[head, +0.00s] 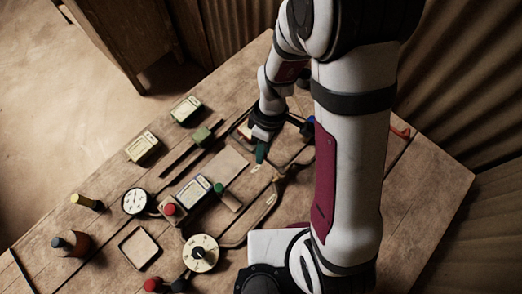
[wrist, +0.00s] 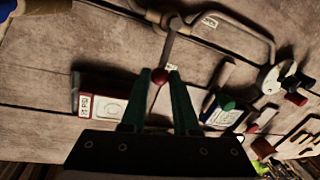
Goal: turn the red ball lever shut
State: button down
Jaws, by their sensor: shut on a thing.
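A looped pipe (wrist: 271,45) lies beside the lever. A boxed meter (wrist: 103,105) and a green-knobbed part (wrist: 226,103) flank my fingers. On the wooden table (head: 100,235) stand a round dial (head: 135,201), a pale disc (head: 201,253) and a shallow tray (head: 139,247).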

jog(key=shift+w+d+m, duration=0.15)
jog(key=shift+m, duration=0.25)
jog(key=c, duration=0.7)
grip_release()
jog(key=r, duration=0.5)
jog(key=w+d+r, duration=0.1)
jog(key=r, duration=0.4)
jog(key=w+r, duration=0.1)
jog(key=r, duration=0.4)
jog(key=shift+w+d+r, duration=0.25)
jog(key=shift+d+r, duration=0.05)
jog(key=shift+d, duration=0.1)
